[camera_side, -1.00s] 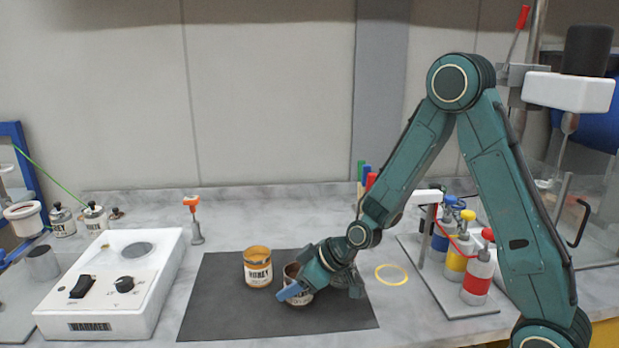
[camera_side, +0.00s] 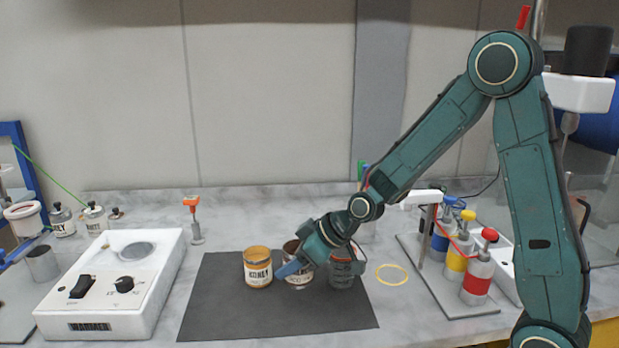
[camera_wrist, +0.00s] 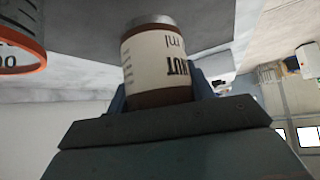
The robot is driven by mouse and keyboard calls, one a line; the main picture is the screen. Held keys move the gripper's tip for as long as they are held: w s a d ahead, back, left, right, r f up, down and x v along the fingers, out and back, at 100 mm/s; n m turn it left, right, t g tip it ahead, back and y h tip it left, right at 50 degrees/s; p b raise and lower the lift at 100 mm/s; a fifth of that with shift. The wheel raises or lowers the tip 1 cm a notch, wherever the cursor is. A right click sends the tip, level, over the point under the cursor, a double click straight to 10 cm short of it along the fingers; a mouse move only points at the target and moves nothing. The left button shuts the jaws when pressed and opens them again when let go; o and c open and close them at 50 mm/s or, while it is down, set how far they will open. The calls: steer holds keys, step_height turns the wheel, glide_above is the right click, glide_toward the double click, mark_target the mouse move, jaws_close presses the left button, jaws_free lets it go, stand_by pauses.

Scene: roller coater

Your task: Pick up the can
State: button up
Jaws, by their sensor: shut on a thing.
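A brown can with a white label reading "NUT" and "ml" (camera_wrist: 158,62) is between my jaws in the wrist view. It also shows in the side view (camera_side: 299,276), partly hidden by my gripper (camera_side: 302,268). My gripper is shut around its sides. In the side view it is near upright, over the dark mat; I cannot tell how far its base is from the mat. A honey-coloured can with a white label (camera_side: 257,270) stands upright on the mat just to the left, apart from it.
A clear beaker with an orange rim (camera_side: 346,270) stands close to the right of my gripper. The dark mat (camera_side: 225,310) is bare at the front and left. A white warmer (camera_side: 115,285) is at left, a bottle rack (camera_side: 470,270) at right, a yellow ring (camera_side: 391,275) between.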

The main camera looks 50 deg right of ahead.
step_height(320, 180, up, 14)
steer(key=shift+r, duration=0.2)
steer(key=shift+d+f, duration=0.1)
stand_by(0.9)
steer(key=s+d+f, duration=0.1)
steer(key=d+f, duration=0.2)
steer(key=d, duration=0.4)
steer(key=s+d+f, duration=0.1)
steer(key=d+f, duration=0.3)
steer(key=d, duration=0.3)
steer(key=shift+d, duration=0.4)
steer(key=n+h, duration=0.1)
steer(key=t+h, duration=0.1)
steer(key=d+f+n+t+h, duration=0.1)
steer(key=h, duration=0.1)
steer(key=shift+w+n, duration=0.25)
steer(key=shift+n, duration=0.05)
steer(key=shift+d+r+t+h, duration=0.1)
steer(key=shift+r+t+h, duration=0.1)
steer(key=shift+t+h, duration=0.25)
stand_by(0.6)
